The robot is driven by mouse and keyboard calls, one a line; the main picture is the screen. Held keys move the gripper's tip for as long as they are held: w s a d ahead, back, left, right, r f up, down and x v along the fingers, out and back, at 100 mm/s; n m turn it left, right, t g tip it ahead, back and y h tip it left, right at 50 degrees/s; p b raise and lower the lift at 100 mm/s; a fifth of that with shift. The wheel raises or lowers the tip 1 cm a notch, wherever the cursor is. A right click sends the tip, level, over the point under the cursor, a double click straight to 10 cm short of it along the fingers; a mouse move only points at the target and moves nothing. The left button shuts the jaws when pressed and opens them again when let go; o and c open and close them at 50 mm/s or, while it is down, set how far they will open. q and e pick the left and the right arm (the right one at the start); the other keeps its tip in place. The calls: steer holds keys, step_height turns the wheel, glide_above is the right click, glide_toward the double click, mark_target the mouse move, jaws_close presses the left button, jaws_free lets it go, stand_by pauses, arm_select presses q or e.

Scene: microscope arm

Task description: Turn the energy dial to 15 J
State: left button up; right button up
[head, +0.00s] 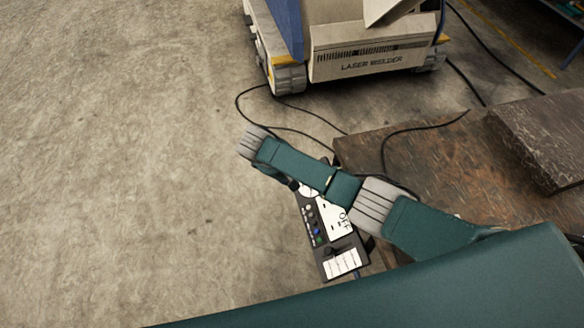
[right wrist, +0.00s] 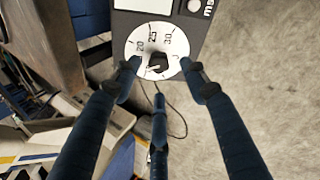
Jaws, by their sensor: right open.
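The energy dial (right wrist: 139,48) shows in the right wrist view as a white round face with 20, 25 and 30 readable. A black knob (right wrist: 158,60) sits at its middle; I cannot tell which number it points to. My right gripper (right wrist: 160,72) is open, its fingers spread around the lower part of the dial, with the knob between them. I cannot tell whether they touch it. In the head view the dark control panel (head: 327,251) is partly hidden under my right arm, and its white display reads "Off". My left gripper is not in view.
A laser welder (head: 360,62) on tracks stands at the top of the head view. A brown worktable (head: 430,150) with a thick block (head: 540,140) is at the right. Black cables run from the welder toward the table. The floor at left is clear.

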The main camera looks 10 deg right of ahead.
steer(key=v, duration=0.7)
stand_by(0.4)
